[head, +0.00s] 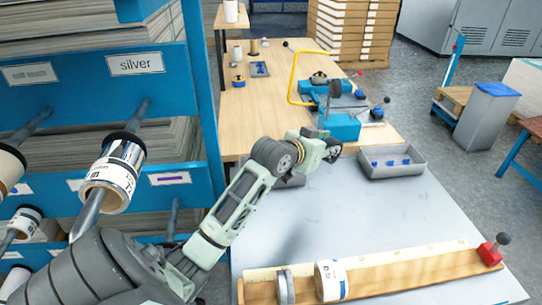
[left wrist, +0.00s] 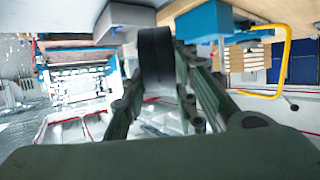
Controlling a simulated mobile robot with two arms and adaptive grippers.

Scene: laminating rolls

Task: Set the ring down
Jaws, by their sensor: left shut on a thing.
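My left gripper (head: 328,150) reaches over the far end of the grey table from the left. It is shut on a black ring (left wrist: 155,62), which shows between the fingers in the left wrist view. In the head view the ring is small and dark at the fingertips (head: 335,152). It is held near the blue block of a device (head: 342,128). I cannot tell whether the ring touches anything below it. My right gripper is not in view.
A grey tray with blue pieces (head: 420,162) stands right of the gripper; another tray (head: 290,182) is partly hidden below the arm. A yellow frame (head: 293,80) stands behind. A wooden rail (head: 400,275) with a roll (head: 331,281) lies in front. The grey table's middle (head: 340,215) is clear.

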